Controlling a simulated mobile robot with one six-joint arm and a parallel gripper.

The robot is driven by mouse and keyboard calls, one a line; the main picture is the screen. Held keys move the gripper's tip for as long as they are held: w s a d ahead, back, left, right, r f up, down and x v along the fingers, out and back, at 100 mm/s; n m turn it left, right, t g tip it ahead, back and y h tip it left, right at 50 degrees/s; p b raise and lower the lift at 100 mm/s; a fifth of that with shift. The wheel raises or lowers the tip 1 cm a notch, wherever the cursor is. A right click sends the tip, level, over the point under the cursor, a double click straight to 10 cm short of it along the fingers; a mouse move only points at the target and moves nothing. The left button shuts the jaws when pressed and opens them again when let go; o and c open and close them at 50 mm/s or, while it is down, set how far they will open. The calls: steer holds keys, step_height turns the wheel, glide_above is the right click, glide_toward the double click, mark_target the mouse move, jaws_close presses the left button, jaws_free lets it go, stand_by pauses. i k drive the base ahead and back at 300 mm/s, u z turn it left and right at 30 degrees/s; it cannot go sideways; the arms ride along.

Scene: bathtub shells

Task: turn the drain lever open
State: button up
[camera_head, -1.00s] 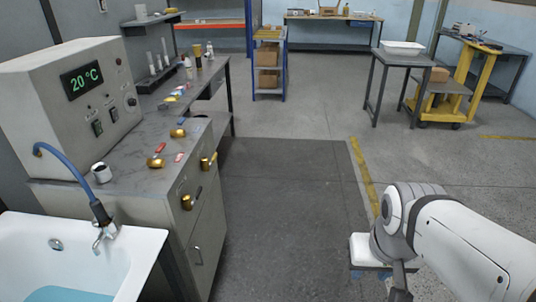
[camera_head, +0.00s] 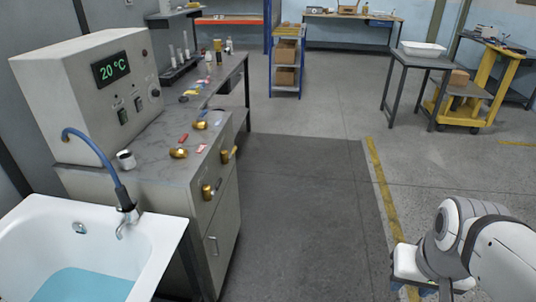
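Two brass valves sit on the front of the grey cabinet (camera_head: 170,195), a lower one (camera_head: 207,191) with a dark handle and one further back (camera_head: 228,154). The white bathtub (camera_head: 165,225) at the lower left holds blue water (camera_head: 85,285). My white arm is at the lower right, well away from the valves. My gripper does not show clearly.
A control box (camera_head: 95,90) reading 20 °C stands on the cabinet, with a blue hose (camera_head: 95,145) running to the tub's tap (camera_head: 128,218). Dark floor matting (camera_head: 300,220) before the cabinet is clear. A yellow cart (camera_head: 470,100) and a grey table (camera_head: 420,60) stand at the back right.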

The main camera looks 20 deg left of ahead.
mark_target(217, 186)
steer(key=z, duration=0.05)
steer(key=k, duration=0.8)
steer(key=u, duration=1.05)
steer(key=i, duration=1)
steer(key=u, duration=0.05)
steer(key=k, duration=0.45)
steer(key=z, duration=0.65)
steer(key=i, duration=1.35)
steer(key=u, duration=0.55)
